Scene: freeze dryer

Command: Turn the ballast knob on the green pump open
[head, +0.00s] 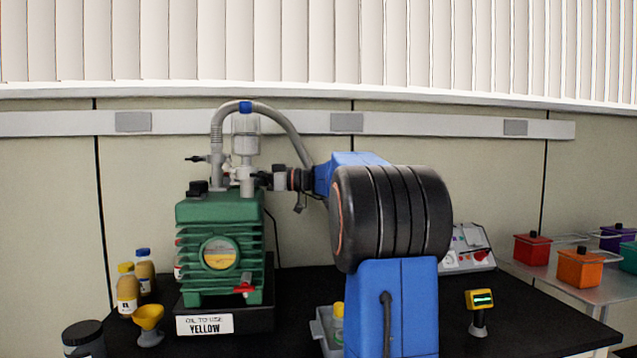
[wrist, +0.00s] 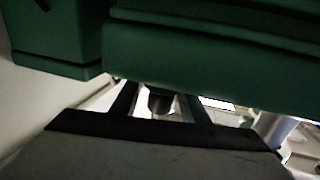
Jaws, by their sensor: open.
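The green pump (head: 220,255) stands on a black base at the left of the bench. A black knob (head: 197,187) sits on top of the pump at its left. My gripper (head: 262,180) reaches in from the right at the height of the pump's top. In the wrist view, the pump's green body (wrist: 200,60) fills the top. A dark round knob-like part (wrist: 160,103) shows between the two fingers of my gripper (wrist: 162,107), which are open. I cannot tell whether the fingers touch it, or whether it is the ballast knob.
A clear vessel (head: 245,135) and a grey hose (head: 280,115) rise above the pump, close to my gripper. Yellow-capped and blue-capped bottles and a yellow funnel (head: 149,318) stand at the left. A grey tray (head: 322,335) lies right of the pump.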

